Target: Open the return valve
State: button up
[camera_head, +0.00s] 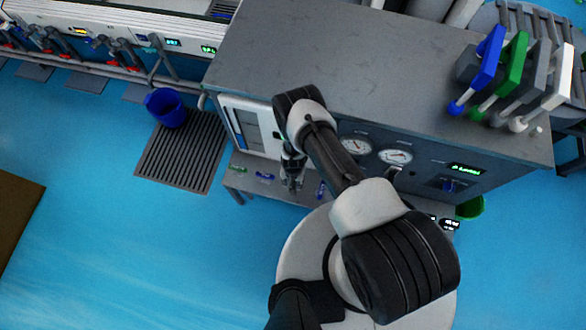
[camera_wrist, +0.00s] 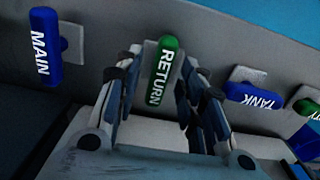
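The return valve has a green handle (camera_wrist: 162,72) marked RETURN. In the wrist view it stands near upright in the picture, on a pale square mount. My gripper (camera_wrist: 160,68) is open, with one finger on each side of this handle. A gap shows on the left; on the right the finger is close, and I cannot tell whether it touches. In the head view my gripper (camera_head: 292,178) points down in front of the grey cabinet, and the return handle is hidden there.
In the wrist view the blue MAIN handle (camera_wrist: 46,48) is to the left, near upright. The blue TANK handle (camera_wrist: 253,96) is to the right, lying more sideways; a green handle (camera_wrist: 306,107) is beyond it. The grey cabinet (camera_head: 340,60) stands close behind my arm. A blue bucket (camera_head: 166,107) is at left.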

jog(key=shift+r, duration=0.1)
notch_tip(320, 180, up, 12)
dwell(0.6)
dwell(0.5)
